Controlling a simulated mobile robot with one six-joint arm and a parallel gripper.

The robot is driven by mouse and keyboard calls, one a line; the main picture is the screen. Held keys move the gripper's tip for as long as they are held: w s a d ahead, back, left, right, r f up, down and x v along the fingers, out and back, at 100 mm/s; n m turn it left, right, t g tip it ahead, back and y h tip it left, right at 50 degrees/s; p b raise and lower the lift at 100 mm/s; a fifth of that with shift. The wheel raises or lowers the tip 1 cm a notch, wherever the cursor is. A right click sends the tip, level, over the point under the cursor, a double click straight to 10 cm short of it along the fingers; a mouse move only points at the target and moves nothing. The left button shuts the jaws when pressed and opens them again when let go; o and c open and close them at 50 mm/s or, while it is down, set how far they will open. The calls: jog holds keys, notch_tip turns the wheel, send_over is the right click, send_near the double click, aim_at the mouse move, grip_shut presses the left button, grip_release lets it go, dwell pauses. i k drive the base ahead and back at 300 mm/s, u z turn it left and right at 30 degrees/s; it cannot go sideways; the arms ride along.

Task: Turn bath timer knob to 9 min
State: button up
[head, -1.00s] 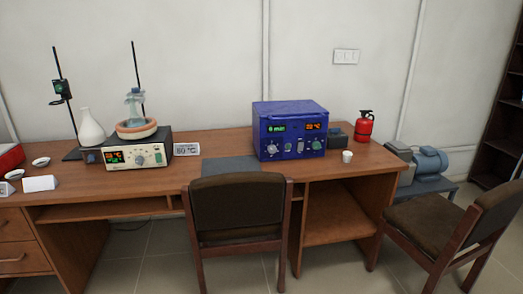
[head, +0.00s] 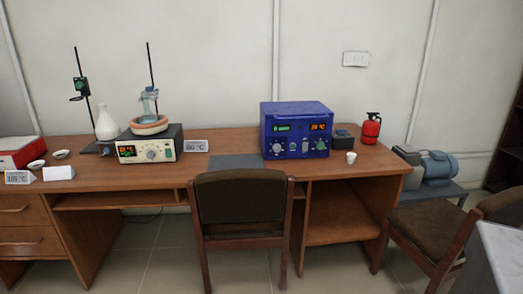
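The blue box-shaped bath (head: 295,130) stands on the right half of the wooden desk. Its front has a green-lit display (head: 282,128) on the left, too small to read surely, and an orange-lit display (head: 319,127) on the right. A pale round knob (head: 277,148) sits below the green display and another knob (head: 320,146) below the orange one. The angle of their marks is too small to tell. My gripper is not in view.
A brown chair (head: 243,200) stands before the desk, and another (head: 455,225) is at right. A pale-topped surface (head: 507,258) juts in at the lower right. A white cup (head: 351,158) and a red extinguisher (head: 371,128) are right of the bath. Floor shows in front.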

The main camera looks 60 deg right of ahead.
aim_at(277, 148)
jog(key=z, duration=1)
jog(key=k, duration=0.1)
jog(key=u, duration=2.1)
jog(key=k, duration=1.75)
jog(key=z, duration=1.15)
